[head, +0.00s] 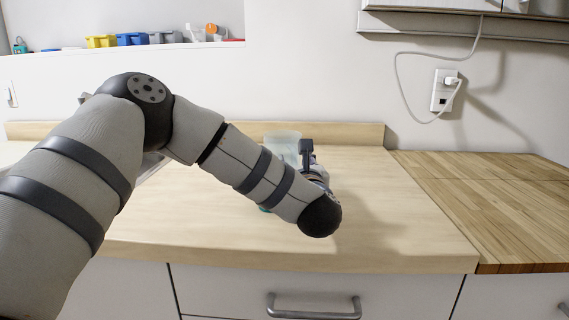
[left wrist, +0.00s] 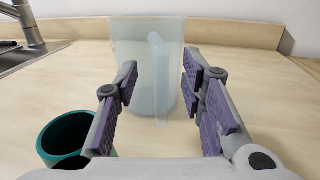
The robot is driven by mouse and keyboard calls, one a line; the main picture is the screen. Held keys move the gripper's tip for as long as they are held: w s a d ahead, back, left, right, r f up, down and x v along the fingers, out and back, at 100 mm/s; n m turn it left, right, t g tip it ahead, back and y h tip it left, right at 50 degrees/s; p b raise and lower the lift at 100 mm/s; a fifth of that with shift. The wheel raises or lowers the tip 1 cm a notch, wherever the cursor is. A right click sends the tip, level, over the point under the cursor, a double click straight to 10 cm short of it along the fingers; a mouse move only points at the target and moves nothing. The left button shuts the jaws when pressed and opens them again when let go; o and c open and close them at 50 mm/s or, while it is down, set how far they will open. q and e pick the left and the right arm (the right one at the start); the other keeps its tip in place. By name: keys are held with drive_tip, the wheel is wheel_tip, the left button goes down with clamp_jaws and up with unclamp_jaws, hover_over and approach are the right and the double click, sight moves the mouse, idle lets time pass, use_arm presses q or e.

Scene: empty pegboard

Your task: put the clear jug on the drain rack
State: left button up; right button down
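The clear jug (left wrist: 135,48) stands upright on the light wood counter, its handle facing my left wrist camera. It also shows in the head view (head: 282,142), partly behind my left arm. My left gripper (left wrist: 159,72) is open, with one purple-padded finger on each side of the handle. I cannot tell whether either finger touches the jug. In the head view, my left gripper (head: 307,165) is beside the jug and mostly hidden by my arm. My right gripper is not in view. I see no drain rack in either view.
A teal cup (left wrist: 75,142) stands close beside my left gripper. A sink (left wrist: 18,62) with a faucet (left wrist: 28,22) lies to the left. A wooden counter section (head: 490,195) on the right is clear. A low backsplash (head: 350,133) runs behind.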

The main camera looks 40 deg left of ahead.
use_arm(q)
drive_tip(key=shift+w+a, duration=0.2)
drive_tip(key=shift+w, duration=0.05)
clamp_jaws()
